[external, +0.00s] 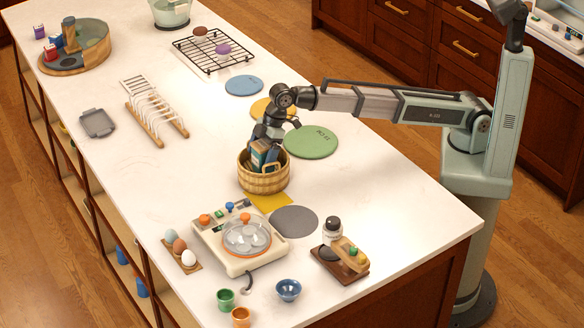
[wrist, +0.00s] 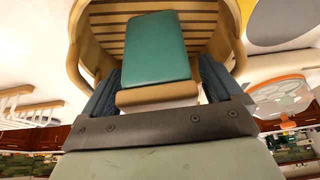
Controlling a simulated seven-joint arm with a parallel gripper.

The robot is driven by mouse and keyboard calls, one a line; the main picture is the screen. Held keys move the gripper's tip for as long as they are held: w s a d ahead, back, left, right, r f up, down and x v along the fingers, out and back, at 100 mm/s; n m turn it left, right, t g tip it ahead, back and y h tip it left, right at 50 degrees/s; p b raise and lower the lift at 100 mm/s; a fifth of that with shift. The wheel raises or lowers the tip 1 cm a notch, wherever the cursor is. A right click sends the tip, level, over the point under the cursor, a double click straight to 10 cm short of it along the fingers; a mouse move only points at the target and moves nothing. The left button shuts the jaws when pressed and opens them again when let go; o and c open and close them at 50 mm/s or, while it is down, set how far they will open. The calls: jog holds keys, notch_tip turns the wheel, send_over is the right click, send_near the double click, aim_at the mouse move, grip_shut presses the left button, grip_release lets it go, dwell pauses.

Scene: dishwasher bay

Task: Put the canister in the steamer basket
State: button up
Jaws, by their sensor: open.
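My gripper (external: 265,137) is over the basket, pointing down. In the wrist view my gripper's dark fingers (wrist: 157,82) are open, one on each side of the canister.
A green round mat (external: 311,142) lies right of the basket. A yellow mat (external: 268,202) and a grey disc (external: 294,221) lie in front. A cooker with a clear lid (external: 247,236) stands nearer the front. The counter left of the basket is mostly clear.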

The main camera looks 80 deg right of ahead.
jog(key=v, duration=1.1)
jog(key=shift+r, duration=0.1)
